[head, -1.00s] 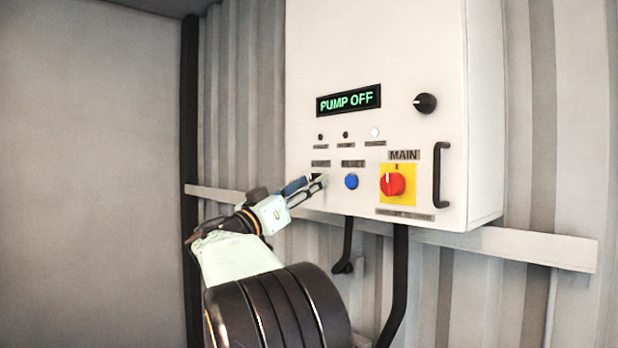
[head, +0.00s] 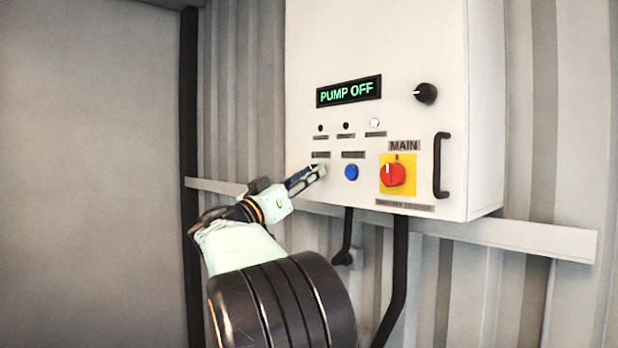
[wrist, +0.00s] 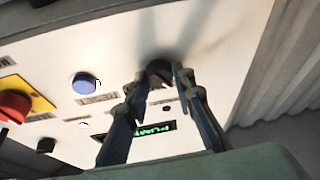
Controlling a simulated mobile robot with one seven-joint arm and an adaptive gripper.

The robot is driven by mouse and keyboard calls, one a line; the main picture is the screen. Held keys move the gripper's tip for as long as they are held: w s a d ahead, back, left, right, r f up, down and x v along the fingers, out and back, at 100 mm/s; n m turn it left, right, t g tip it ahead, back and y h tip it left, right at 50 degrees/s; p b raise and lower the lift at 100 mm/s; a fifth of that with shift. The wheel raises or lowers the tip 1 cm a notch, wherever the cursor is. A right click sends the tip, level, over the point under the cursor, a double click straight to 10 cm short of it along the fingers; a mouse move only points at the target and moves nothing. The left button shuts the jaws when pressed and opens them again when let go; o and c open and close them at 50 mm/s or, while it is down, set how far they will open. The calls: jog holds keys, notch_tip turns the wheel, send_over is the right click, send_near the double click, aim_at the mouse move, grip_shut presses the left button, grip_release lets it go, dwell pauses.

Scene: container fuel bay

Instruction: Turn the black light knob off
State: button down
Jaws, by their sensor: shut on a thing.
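In the head view my gripper (head: 320,172) reaches the panel's lower left from below left and hides this knob. The small label above it is too blurred to read. A second black knob (head: 426,93) with a white pointer is at the panel's upper right, clear of my gripper.
A blue button (head: 351,172) and a red main switch (head: 393,175) on a yellow plate lie right of my gripper. A display (head: 348,91) reads PUMP OFF, above several small lamps. A black door handle (head: 441,165) and hanging cables (head: 398,270) are nearby.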

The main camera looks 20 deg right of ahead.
jog(key=shift+s+d+r+n+t+y+b, duration=0.1)
jog(key=shift+n+t+y+b, duration=0.75)
jog(key=shift+n, duration=1.6)
jog(key=shift+s+a+r+n+t+y+b, duration=0.1)
jog(key=shift+n+t+y+b, duration=0.2)
jog(key=shift+n+y+b, duration=1.4)
jog(key=shift+s+d+r+n+t+y+p, duration=0.1)
jog(key=shift+n+t+y+p, duration=0.4)
jog(key=shift+n, duration=2.75)
jog(key=shift+f, duration=0.1)
jog(key=c, duration=1.6)
grip_release()
